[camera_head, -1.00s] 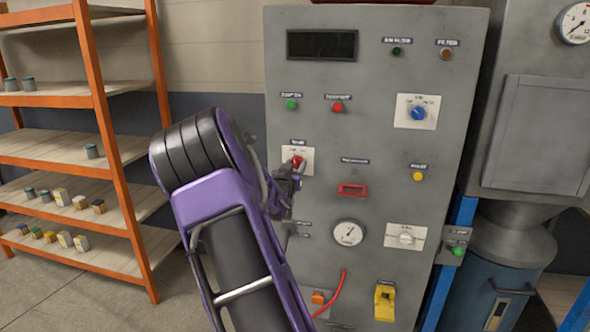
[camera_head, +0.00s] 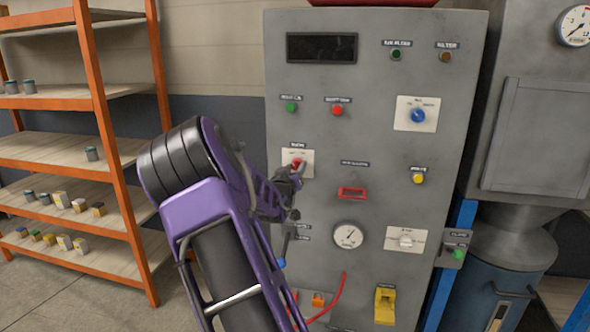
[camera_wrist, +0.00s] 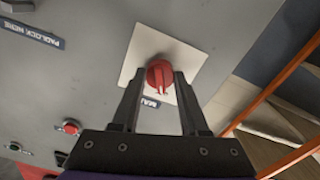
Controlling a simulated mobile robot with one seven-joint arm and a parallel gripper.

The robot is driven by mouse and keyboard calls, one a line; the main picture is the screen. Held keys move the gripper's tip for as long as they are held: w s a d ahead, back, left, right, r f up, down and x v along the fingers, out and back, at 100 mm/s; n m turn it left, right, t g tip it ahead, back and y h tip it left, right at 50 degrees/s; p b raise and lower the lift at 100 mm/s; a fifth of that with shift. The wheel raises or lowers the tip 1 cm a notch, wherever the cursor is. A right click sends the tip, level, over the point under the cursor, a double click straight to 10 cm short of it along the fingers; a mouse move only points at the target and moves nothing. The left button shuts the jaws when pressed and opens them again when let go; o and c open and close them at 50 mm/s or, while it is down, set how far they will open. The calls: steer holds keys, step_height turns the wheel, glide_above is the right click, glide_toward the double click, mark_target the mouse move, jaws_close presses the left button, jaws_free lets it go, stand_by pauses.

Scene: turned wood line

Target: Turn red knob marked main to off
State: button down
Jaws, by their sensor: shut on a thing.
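The red knob (camera_head: 297,163) sits on a white square plate (camera_head: 305,172) at the left side of the grey control panel. In the wrist view the red knob (camera_wrist: 160,74) is between the two dark fingers of my gripper (camera_wrist: 160,80), which are shut on it. A label below the plate begins "MA" and is partly covered by a finger. The knob's pointer position cannot be told clearly. In the head view my gripper (camera_head: 292,174) reaches the knob from the lower left, and my arm hides part of the panel's left edge.
Nearby on the panel are a red button (camera_head: 337,111), a green button (camera_head: 291,107), a blue knob (camera_head: 417,115), a red handle (camera_head: 352,192) and a gauge (camera_head: 348,236). An orange-framed shelf (camera_head: 118,170) stands at the left. A grey cabinet (camera_head: 540,135) stands at the right.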

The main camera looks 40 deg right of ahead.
steer(key=shift+c, duration=2.1)
jaws_free()
steer(key=v, duration=1.7)
steer(key=shift+s+p, duration=0.2)
steer(key=shift+p, duration=0.2)
steer(key=shift+a, duration=0.15)
